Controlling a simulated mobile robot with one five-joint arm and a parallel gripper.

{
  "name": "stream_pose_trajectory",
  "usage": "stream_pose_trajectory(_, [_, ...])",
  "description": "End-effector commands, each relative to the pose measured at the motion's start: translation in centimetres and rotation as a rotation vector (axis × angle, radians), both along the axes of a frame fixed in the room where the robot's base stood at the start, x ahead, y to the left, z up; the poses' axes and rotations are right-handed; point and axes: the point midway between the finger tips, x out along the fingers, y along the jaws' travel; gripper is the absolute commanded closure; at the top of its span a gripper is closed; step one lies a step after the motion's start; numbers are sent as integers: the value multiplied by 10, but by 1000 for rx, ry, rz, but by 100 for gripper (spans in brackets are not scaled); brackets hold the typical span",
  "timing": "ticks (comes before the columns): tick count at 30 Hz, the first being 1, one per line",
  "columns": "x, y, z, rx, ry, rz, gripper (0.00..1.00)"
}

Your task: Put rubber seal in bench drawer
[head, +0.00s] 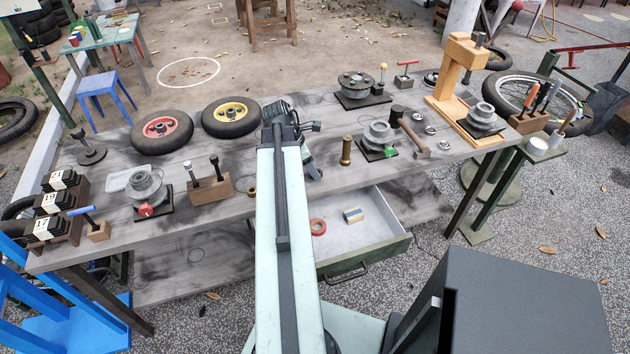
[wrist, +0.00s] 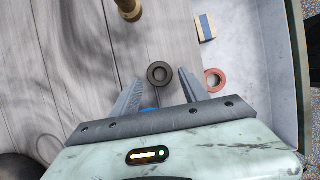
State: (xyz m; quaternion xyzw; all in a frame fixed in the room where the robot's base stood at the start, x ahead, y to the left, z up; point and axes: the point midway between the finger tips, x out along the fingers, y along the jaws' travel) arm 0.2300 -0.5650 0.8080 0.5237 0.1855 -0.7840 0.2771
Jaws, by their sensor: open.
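A small black ring, which looks like the rubber seal (wrist: 150,75), lies flat on the grey wooden bench top (wrist: 85,60) near its front edge in the wrist view. My gripper (wrist: 160,78) is open and empty, one finger on each side of the ring in the picture; its height above it is hard to tell. The bench drawer (head: 368,256) is pulled open below the bench; its pale inside also shows at the right of the wrist view (wrist: 258,75).
In the drawer lie a red ring (head: 318,233) and a blue-and-cream block (head: 352,215), with bare floor around them. A brass cylinder (head: 346,151) stands on the bench near my gripper.

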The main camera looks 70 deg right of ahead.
Motion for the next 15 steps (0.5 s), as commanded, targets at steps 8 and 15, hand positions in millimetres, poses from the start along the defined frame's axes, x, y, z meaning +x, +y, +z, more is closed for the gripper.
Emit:
stream_pose_trajectory(8, [-4, -3, -14, 0, 0, 0, 48])
stream_pose_trajectory(15, [-4, -3, -13, 0, 0, 1, 100])
